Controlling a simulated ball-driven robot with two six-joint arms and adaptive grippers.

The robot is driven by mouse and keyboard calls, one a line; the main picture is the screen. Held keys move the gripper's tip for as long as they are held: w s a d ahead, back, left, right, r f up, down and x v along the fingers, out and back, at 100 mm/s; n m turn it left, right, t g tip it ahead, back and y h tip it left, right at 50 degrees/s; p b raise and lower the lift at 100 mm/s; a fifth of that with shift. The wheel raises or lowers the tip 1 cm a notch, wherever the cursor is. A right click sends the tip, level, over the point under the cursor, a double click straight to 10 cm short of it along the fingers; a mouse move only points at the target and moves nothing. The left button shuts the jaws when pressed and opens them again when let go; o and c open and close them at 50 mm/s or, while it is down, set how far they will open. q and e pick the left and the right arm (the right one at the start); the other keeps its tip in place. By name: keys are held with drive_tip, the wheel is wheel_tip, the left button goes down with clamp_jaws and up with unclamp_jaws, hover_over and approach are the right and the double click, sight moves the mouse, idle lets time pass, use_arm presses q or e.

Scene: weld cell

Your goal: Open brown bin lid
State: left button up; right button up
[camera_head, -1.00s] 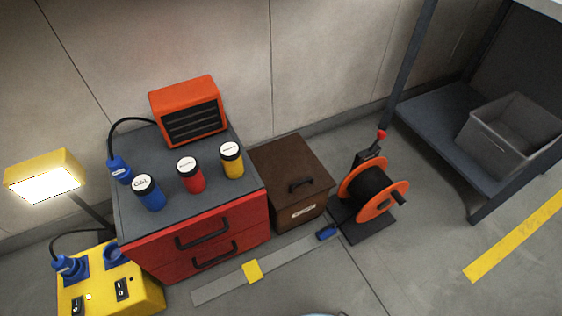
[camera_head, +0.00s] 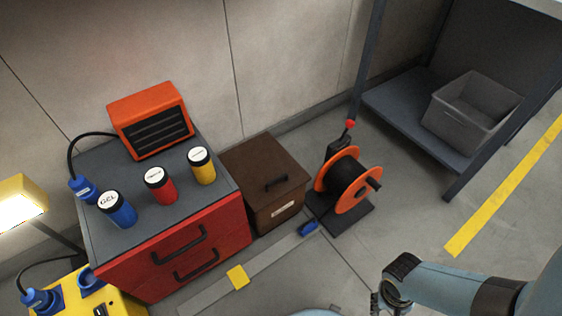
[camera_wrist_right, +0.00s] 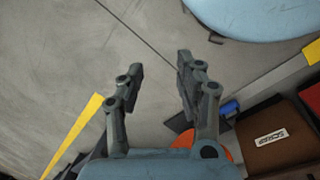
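The brown bin (camera_head: 264,181) stands on the floor between the red drawer cabinet and the cable reel. Its flat lid (camera_head: 248,160) is closed, with a dark handle (camera_head: 276,182) near the front edge. A pale label is on its front. In the right wrist view the brown bin (camera_wrist_right: 268,148) is at the lower right, with its label reading SCRAP. My right gripper (camera_wrist_right: 159,72) is open and empty, over bare floor and apart from the bin. In the head view my right arm (camera_head: 440,285) comes in at the lower right. My left gripper is not in view.
The red cabinet (camera_head: 205,240) stands close left of the bin, with several cans and an orange heater (camera_head: 150,118) on top. The orange cable reel (camera_head: 345,182) stands close right. A grey crate (camera_head: 470,110) sits on a shelf. Floor in front is mostly clear.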

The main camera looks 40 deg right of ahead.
drive_tip(key=w+m+t+b, duration=0.1)
drive_tip(key=w+m+b, duration=0.6)
drive_tip(key=w, duration=1.6)
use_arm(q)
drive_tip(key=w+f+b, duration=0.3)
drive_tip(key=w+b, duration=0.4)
use_arm(e)
drive_tip(key=m+t, duration=0.1)
drive_tip(key=t, duration=0.2)
approach(277, 179)
drive_tip(key=shift+y, duration=0.3)
drive_tip(key=f+b, duration=0.2)
drive_tip(key=w+f+b, duration=0.1)
drive_tip(key=f+b, duration=0.1)
drive_tip(key=f, duration=0.1)
drive_tip(key=f+b, duration=0.2)
drive_tip(key=f, duration=0.1)
drive_tip(key=shift+w+d, duration=0.15)
drive_tip(key=shift+d, duration=0.1)
drive_tip(key=shift+w+f, duration=0.1)
drive_tip(key=shift+f, duration=0.05)
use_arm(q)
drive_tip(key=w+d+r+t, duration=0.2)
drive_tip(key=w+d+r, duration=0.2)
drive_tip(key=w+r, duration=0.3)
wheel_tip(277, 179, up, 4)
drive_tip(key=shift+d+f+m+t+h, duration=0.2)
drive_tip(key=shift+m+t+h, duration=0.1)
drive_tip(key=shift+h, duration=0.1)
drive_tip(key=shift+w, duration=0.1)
